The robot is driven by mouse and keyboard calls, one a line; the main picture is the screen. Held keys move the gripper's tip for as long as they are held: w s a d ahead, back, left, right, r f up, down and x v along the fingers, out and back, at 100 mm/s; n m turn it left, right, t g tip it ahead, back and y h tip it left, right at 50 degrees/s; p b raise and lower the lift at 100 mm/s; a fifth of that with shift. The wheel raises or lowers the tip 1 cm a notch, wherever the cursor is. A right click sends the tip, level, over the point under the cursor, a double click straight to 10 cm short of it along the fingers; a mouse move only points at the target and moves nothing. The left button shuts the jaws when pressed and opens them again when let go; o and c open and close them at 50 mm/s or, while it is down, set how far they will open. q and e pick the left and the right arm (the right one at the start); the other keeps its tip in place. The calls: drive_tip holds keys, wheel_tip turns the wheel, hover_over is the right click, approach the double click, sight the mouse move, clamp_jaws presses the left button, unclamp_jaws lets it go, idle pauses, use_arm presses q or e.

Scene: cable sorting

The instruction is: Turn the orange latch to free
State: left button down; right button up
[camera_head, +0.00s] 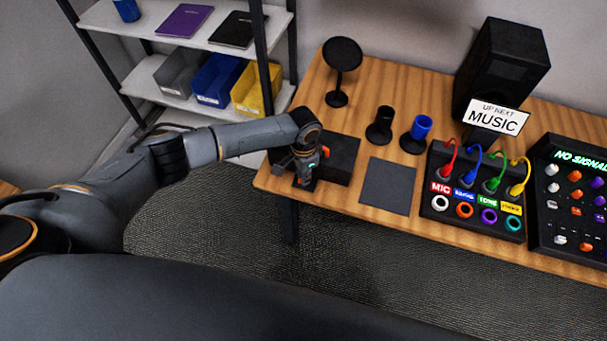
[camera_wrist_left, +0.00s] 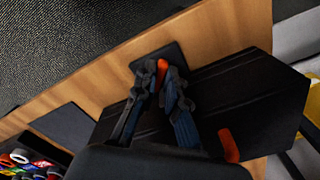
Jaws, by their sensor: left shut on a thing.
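My left gripper (camera_head: 304,181) reaches down at the left end of the wooden table, just left of a black box (camera_head: 342,153). In the left wrist view its fingers (camera_wrist_left: 163,72) are closed around an orange latch (camera_wrist_left: 162,66), whose top shows between the fingertips over a small dark plate (camera_wrist_left: 148,57). The latch's turn angle is hard to tell, as the fingers cover most of it. A second orange piece (camera_wrist_left: 229,145) sits at the edge of the black box in the wrist view. My right gripper is not in view.
A dark flat mat (camera_head: 388,186) lies right of the box. Beyond it stand a panel with coloured cables (camera_head: 475,210) and a mixer (camera_head: 570,200). Black and blue cups (camera_head: 421,127) and a round black stand (camera_head: 342,55) are behind. A shelf (camera_head: 160,70) stands left.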

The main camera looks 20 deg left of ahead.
use_arm(q)
drive_tip(key=m, duration=0.5)
drive_tip(key=shift+w, duration=0.1)
drive_tip(key=shift+w+m+b, duration=0.1)
drive_tip(key=shift+m+b, duration=0.35)
drive_tip(key=shift+m, duration=1.65)
drive_tip(key=c, duration=1.4)
unclamp_jaws()
drive_tip(key=shift+r, duration=0.1)
drive_tip(key=shift+r, duration=0.15)
drive_tip(key=shift+r, duration=0.3)
drive_tip(key=shift+s+r, duration=0.2)
drive_tip(key=shift+r, duration=3.35)
